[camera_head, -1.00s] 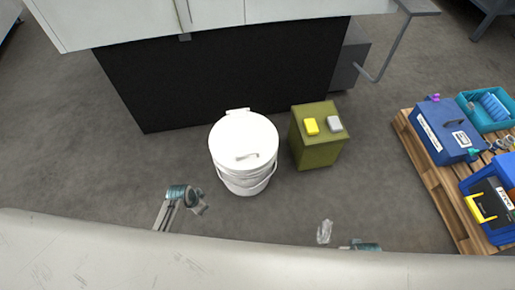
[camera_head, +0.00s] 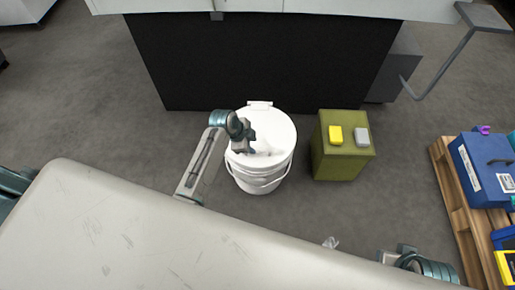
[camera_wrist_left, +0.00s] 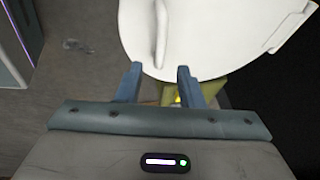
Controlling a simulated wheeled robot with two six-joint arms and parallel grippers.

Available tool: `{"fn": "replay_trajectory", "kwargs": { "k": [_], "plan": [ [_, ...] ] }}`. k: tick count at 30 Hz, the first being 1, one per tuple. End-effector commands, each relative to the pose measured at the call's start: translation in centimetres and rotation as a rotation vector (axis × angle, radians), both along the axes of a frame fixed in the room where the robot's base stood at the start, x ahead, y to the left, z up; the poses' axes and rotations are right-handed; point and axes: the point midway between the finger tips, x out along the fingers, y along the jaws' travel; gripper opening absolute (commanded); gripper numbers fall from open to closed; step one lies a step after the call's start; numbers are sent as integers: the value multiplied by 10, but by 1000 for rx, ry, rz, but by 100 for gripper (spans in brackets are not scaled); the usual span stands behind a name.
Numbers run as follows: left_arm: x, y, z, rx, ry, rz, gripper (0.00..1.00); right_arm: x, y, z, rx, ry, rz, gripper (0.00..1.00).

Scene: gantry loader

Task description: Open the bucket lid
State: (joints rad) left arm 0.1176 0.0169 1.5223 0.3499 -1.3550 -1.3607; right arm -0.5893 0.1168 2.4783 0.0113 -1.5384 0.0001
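The white bucket (camera_head: 258,180) stands on the floor in front of the black panel, with its wire handle hanging down the front. Its white lid (camera_head: 281,124) lies flat on top, with a hinge tab (camera_head: 260,104) at the back. My left gripper (camera_head: 252,148) is over the near left part of the lid and partly covers the lid's raised grip. In the left wrist view its fingers are apart and empty (camera_wrist_left: 159,69). The grip (camera_wrist_left: 161,32) shows just ahead of them, roughly in line with the gap. My right gripper (camera_head: 331,242) barely shows past my body's edge; its fingers are unclear.
An olive box (camera_head: 340,166) stands close right of the bucket, with a yellow block (camera_head: 336,135) and a grey block (camera_head: 362,137) on top. A wooden pallet (camera_head: 453,195) with blue cases (camera_head: 476,170) is at the far right. Floor left of the bucket is clear.

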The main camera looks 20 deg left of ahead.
Motion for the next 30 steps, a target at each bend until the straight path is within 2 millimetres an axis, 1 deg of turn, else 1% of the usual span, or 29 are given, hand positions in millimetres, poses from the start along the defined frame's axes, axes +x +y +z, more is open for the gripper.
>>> {"fn": "replay_trajectory", "kwargs": {
  "k": [1, 3, 6, 9, 13, 20, 21, 23, 24, 26, 30],
  "plan": [
    [3, -4, -11, -2, 2, 1, 34, 1, 2, -5, 8, -14, 2, 36],
    [7, -7, -22, -2, 1, 1, 34, 3, 4, -7, 18, -33, 4, 36],
    [10, -12, -35, -2, 2, 1, 34, 6, 6, -10, 30, -55, 7, 36],
    [13, -15, -43, -1, 2, 1, 34, 8, 8, -12, 38, -71, 9, 36],
    [15, -16, -47, 0, -1, 1, 34, 9, 9, -13, 43, -81, 9, 36],
    [15, -16, -47, 1, 0, 1, 34, 9, 10, -12, 44, -83, 10, 36],
    [15, -16, -47, 0, -1, 1, 30, 9, 9, -12, 44, -83, 10, 36],
    [15, -16, -47, 0, -1, 1, 19, 9, 9, -12, 44, -83, 10, 36],
    [15, -16, -47, 1, 0, 2, 11, 9, 9, -12, 44, -83, 10, 36],
    [14, -16, -47, 1, 0, 2, 0, 9, 10, -12, 44, -83, 10, 36],
    [14, -16, -47, 1, 0, 2, 0, 9, 10, -12, 44, -82, 10, 36]
  ]
}}
